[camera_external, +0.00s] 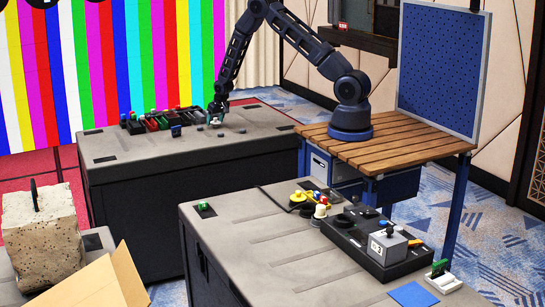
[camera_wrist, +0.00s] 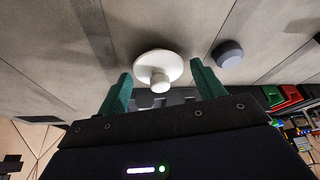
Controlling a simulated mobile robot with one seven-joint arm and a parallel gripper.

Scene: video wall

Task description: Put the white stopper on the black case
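My gripper (camera_wrist: 162,90) is open in the wrist view, with its two green fingers spread wide. The white stopper (camera_wrist: 158,66), a round disc with a short knob, is just beyond and between the fingertips, on a grey surface. No finger is seen touching it. In the external view my gripper (camera_external: 216,115) is low over the grey top of a large black case (camera_external: 150,212) at the back. The stopper is too small there to tell clearly. A second large black case (camera_external: 225,258) with a grey top stands in front.
A round grey piece (camera_wrist: 228,54) lies right of the stopper. Red and green blocks (camera_external: 158,122) line the far case's back edge. The front case carries a black control box (camera_external: 370,243) and several coloured knobs. A concrete block (camera_external: 42,235) stands at left.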

